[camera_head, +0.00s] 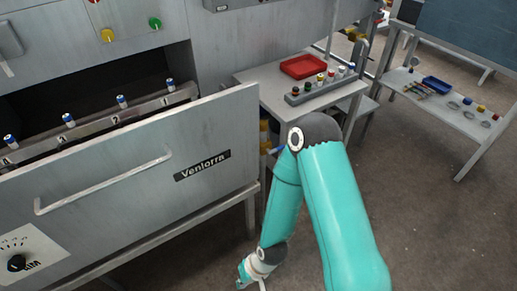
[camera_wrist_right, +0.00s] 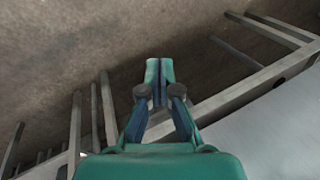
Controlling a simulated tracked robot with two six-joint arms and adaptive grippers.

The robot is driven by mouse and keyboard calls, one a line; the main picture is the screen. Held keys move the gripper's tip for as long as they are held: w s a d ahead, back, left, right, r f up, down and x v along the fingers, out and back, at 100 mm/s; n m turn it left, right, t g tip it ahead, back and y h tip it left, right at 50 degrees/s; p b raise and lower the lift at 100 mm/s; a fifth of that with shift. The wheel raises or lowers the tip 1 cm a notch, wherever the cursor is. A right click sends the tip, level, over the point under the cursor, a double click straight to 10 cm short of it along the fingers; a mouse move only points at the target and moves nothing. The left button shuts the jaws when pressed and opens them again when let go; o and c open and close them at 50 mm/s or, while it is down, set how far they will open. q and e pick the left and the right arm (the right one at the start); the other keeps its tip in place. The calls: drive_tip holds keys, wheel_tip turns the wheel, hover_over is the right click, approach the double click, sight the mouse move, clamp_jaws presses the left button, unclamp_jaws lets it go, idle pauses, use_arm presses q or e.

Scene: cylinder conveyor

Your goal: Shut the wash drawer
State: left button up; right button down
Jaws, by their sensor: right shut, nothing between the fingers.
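The wash drawer (camera_head: 115,185) is a grey metal drawer with a bar handle (camera_head: 105,181) and a "Ventorra" label on its front. It stands pulled out from the grey machine (camera_head: 235,45), and the dark opening behind it shows. Inside it a rack (camera_head: 97,124) holds several blue-capped vials (camera_head: 122,101). My right arm reaches down to the right of the drawer, and its gripper (camera_head: 250,276) is low near the floor, below the drawer and apart from its front. In the right wrist view the right gripper (camera_wrist_right: 158,82) is shut and empty. My left gripper is not in view.
A small table (camera_head: 255,77) right of the machine holds a red tray (camera_head: 303,66) and a grey rack (camera_head: 326,85) with several coloured-capped pieces. A shelf (camera_head: 465,123) with a blue tray stands farther right. Metal frame legs show near the gripper. The floor at right is open.

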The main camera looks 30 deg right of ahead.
drive_tip(key=w+d+f+m+t+b, duration=0.2)
drive_tip(key=w+d+m+t+b, duration=0.4)
drive_tip(key=w+b, duration=0.4)
drive_tip(key=m+t+h+b, duration=0.4)
drive_tip(key=m+t+b, duration=0.55)
drive_tip(key=b, duration=1.05)
approach(252, 143)
drive_tip(key=shift+n+t, duration=0.35)
drive_tip(key=shift+t, duration=0.1)
drive_tip(key=w, duration=0.2)
drive_tip(key=w+b, duration=0.1)
drive_tip(key=w, duration=0.1)
drive_tip(key=w+b, duration=0.1)
drive_tip(key=w, duration=0.1)
drive_tip(key=shift+f, duration=0.4)
drive_tip(key=shift+w+r, duration=0.1)
drive_tip(key=shift+w, duration=0.5)
